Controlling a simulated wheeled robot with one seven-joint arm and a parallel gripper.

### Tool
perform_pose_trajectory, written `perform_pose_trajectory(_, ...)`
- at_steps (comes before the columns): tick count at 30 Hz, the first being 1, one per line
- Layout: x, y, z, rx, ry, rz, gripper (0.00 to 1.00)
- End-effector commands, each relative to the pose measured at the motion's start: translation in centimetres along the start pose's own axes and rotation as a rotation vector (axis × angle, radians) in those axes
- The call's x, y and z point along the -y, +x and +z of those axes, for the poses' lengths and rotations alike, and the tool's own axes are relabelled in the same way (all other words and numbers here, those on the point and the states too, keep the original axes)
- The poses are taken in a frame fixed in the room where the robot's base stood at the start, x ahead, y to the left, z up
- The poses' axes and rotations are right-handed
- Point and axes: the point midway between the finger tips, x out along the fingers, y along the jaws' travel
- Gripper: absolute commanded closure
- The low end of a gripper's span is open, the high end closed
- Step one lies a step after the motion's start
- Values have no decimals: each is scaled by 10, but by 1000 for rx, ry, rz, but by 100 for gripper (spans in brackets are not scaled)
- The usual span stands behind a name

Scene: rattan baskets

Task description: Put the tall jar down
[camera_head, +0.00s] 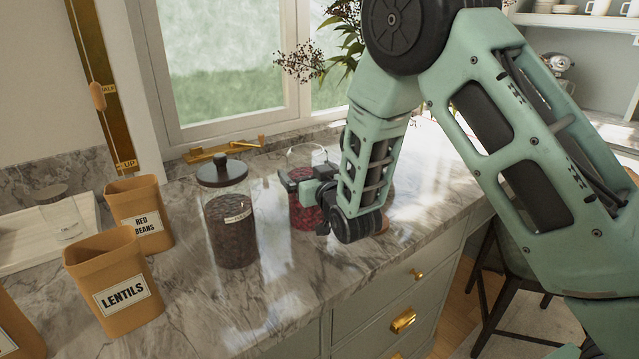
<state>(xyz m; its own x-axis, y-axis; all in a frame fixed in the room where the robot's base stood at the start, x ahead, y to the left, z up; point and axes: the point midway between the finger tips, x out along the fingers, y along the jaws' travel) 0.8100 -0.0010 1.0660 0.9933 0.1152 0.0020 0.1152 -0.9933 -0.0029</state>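A tall glass jar (303,216) with red contents stands upright at the middle of the counter, its base at or very near the marble. My gripper (294,181) reaches across this jar from the right, its dark fingers at about mid-height. The near finger overlaps the glass, and the far side is hidden, so I cannot tell whether it is shut on the jar. The jar's right side is hidden by my wrist. Another tall glass jar (232,238), with a dark knobbed lid and dark brown contents, stands upright to the left, apart from my gripper.
The orange lentils canister (88,257) and red beans canister (158,190) stand at left, near a tray (22,243) with a glass (62,222). A brass object (222,150) lies by the window. Marble in front of the jars is clear up to the counter's front edge.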

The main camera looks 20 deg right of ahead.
Motion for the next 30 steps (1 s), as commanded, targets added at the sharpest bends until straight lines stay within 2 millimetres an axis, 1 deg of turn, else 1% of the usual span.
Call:
perform_pose_trajectory(1,0,-9,4,4,0,-1,0)
perform_pose_trajectory(9,0,-66,4,3,0,-1,0)
perform_pose_trajectory(12,0,-85,4,3,1,-1,0)
perform_pose_trajectory(15,0,-100,3,2,1,-1,0)
perform_pose_trajectory(20,0,-112,2,1,0,-1,0)
perform_pose_trajectory(26,2,-115,2,14,4,-5,0)
perform_pose_trajectory(28,8,-115,4,54,13,-15,0)
perform_pose_trajectory(30,19,-117,10,127,27,-37,0)
